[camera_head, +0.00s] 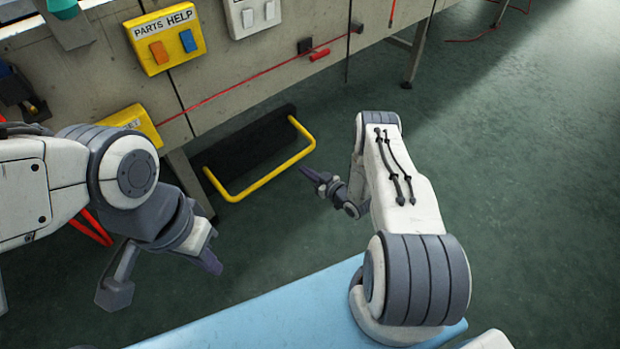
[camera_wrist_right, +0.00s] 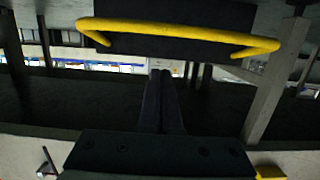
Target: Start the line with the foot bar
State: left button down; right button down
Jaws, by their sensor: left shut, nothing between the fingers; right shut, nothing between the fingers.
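The foot bar is a yellow U-shaped bar (camera_head: 272,174) in front of a black housing (camera_head: 240,142), low under the bench. In the right wrist view the yellow bar (camera_wrist_right: 180,31) runs across the top. My right gripper (camera_head: 306,172) is shut and empty, close to the bar's right end in the head view; a gap shows between them. Its shut fingers (camera_wrist_right: 162,75) point towards the bar in the wrist view, below it in the picture. My left gripper (camera_head: 214,264) is shut and empty, above the floor and nearer to me than the bar.
The bench front carries a yellow "PARTS HELP" box (camera_head: 165,39) with orange and blue buttons, a white switch box (camera_head: 251,14), and a red cord (camera_head: 262,74) with a red handle (camera_head: 320,54). A bench leg (camera_head: 186,180) stands left of the bar. Green floor (camera_head: 520,190) lies open at right.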

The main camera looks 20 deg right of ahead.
jog(key=w+a+f+b, duration=0.2)
jog(key=w+f+b, duration=0.2)
jog(key=w, duration=0.3)
jog(key=shift+a+f+b, duration=0.2)
jog(key=shift+a+b, duration=0.05)
jog(key=shift+b, duration=0.4)
